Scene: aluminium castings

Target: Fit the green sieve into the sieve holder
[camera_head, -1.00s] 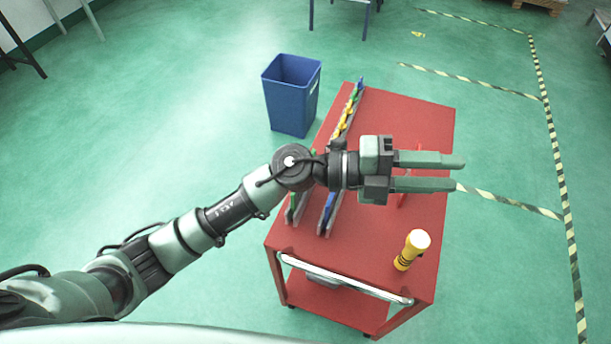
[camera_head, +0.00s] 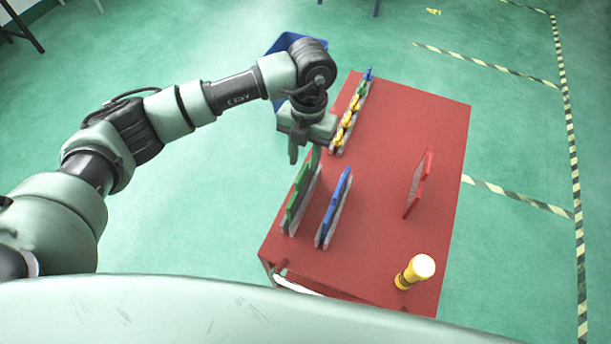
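A green sieve (camera_head: 297,195) stands upright on edge in a grey slotted base at the left side of the red cart top. A blue sieve (camera_head: 335,205) stands in a similar base (camera_head: 320,240) to its right. I cannot tell which piece is the sieve holder. My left gripper (camera_head: 304,155) points down, its two fingers apart with nothing seen between them. It is near the far end of the green sieve in the picture; its height above it is unclear. My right gripper is not in view.
A red framed panel (camera_head: 418,185) stands on the red cart (camera_head: 385,150) at right. A yellow lamp-like cylinder (camera_head: 416,271) stands near the front. A row of yellow, green and blue pieces (camera_head: 350,118) lines the far left edge. A blue bin (camera_head: 283,44) is behind my arm.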

